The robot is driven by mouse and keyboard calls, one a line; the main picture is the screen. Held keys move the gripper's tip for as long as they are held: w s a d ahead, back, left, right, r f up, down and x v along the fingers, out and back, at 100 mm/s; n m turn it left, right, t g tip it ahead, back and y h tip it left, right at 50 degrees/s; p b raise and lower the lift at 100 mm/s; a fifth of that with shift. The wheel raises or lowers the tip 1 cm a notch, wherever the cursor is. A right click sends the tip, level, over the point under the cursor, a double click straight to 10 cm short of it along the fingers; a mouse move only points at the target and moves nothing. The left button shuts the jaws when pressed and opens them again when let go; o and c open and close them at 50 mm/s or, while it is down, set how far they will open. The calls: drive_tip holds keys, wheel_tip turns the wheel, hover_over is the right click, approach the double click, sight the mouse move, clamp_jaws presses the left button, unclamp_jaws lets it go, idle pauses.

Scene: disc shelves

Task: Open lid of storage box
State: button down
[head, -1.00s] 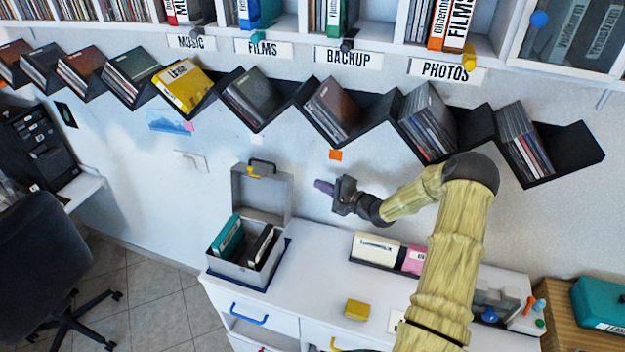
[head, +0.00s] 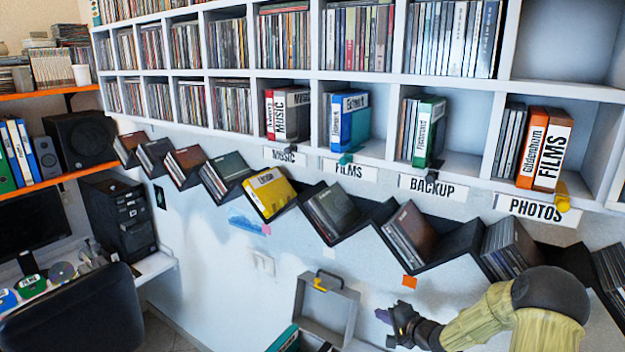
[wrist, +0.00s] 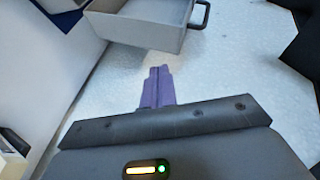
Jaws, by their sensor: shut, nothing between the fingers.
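The grey storage box has its lid (head: 326,312) standing open and upright against the wall, with a dark handle and a yellow latch at its top edge. In the head view the box body is mostly cut off by the bottom edge; a teal case (head: 285,340) shows inside it. The raised lid also shows at the top of the wrist view (wrist: 150,32), with its dark handle at its right. My gripper (head: 384,316) is to the right of the lid, apart from it. Its purple fingers (wrist: 157,88) are shut together and empty.
A zigzag black shelf (head: 375,225) with discs runs along the wall above the box and my gripper. White shelving (head: 400,84) with binders and labels is higher up. A desk with a computer tower (head: 115,215) and a dark chair (head: 75,295) stand at the left.

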drive_tip(key=s+a+r+n+g+h, duration=0.1)
drive_tip(key=s+r+n+g+h, duration=0.1)
drive_tip(key=s, duration=0.8)
drive_tip(key=s+a+r+n+g+h+b, duration=0.1)
drive_tip(key=s+a+r+n+g+h, duration=0.1)
drive_tip(key=s, duration=0.8)
drive_tip(key=s+a+r+n+g+h+b, duration=0.1)
drive_tip(key=s+n+g, duration=0.4)
drive_tip(key=s, duration=0.6)
wheel_tip(320, 180, up, 2)
drive_tip(key=shift+a+r+n+h, duration=0.15)
drive_tip(key=shift+a+n+h, duration=0.6)
drive_tip(key=shift+h, duration=0.35)
